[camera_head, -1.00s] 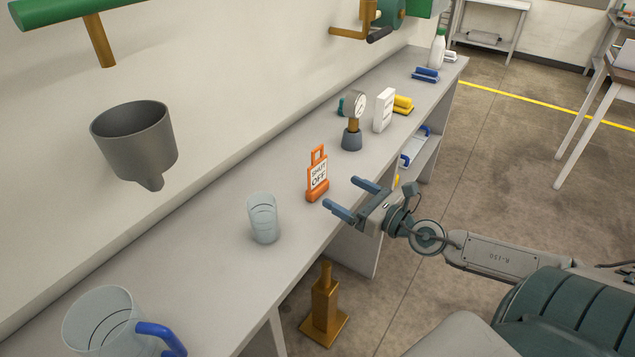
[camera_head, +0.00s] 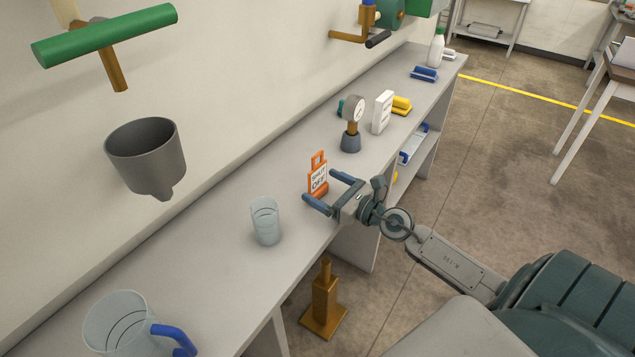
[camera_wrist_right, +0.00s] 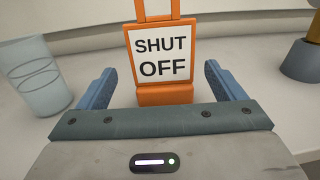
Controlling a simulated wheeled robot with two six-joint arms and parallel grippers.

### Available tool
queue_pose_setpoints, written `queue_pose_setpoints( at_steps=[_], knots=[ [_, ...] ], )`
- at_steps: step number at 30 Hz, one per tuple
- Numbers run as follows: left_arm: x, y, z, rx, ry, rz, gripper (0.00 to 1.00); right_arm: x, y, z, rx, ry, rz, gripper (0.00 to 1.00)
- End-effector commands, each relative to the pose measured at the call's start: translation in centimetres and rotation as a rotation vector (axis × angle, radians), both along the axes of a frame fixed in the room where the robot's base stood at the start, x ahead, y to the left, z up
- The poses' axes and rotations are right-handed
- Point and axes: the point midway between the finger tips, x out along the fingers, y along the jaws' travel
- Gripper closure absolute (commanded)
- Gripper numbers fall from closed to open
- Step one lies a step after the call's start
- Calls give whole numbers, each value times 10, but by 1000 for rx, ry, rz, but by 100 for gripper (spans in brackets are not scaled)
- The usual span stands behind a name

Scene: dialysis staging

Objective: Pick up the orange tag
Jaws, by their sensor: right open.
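The orange tag (camera_head: 318,172) stands upright on the grey bench, with a white "SHUT OFF" label and a loop handle on top. It also shows in the right wrist view (camera_wrist_right: 165,95), centred ahead of the jaws. My right gripper (camera_head: 324,188) is open, with its two blue fingers at the bench-side of the tag, one to each side of its lower part. In the right wrist view the fingers (camera_wrist_right: 166,84) stand apart left and right of the tag's base, with gaps showing. My left gripper is not in view.
A clear beaker (camera_head: 265,221) stands left of the tag on the bench (camera_head: 215,260). A gauge on a dark base (camera_head: 351,143) stands behind right. A blue-handled jug (camera_head: 118,325) is at the near left. A grey funnel (camera_head: 146,158) is on the wall.

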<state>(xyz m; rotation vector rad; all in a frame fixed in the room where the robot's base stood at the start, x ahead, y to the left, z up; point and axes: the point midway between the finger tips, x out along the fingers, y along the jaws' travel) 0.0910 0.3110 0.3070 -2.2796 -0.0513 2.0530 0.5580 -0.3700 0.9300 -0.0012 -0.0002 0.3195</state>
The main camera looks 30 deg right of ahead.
Motion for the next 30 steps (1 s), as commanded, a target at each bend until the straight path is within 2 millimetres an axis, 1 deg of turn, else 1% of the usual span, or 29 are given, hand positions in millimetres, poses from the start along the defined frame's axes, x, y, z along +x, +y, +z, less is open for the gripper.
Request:
queue_pose_setpoints(
  at_steps=[6,10,14,20,21,23,27,30],
  knots=[
    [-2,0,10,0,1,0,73,28,6,4,5,-3,-2,11],
    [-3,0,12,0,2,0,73,42,10,3,3,-1,-2,11],
    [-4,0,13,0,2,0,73,47,12,2,2,0,0,11],
    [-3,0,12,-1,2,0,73,47,12,1,1,0,0,11],
    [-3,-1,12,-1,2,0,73,47,12,1,1,0,0,19],
    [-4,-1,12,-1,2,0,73,47,12,1,1,0,0,31],
    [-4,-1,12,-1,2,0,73,47,12,1,1,0,0,58],
    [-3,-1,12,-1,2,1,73,47,12,1,1,0,0,59]
  ],
)
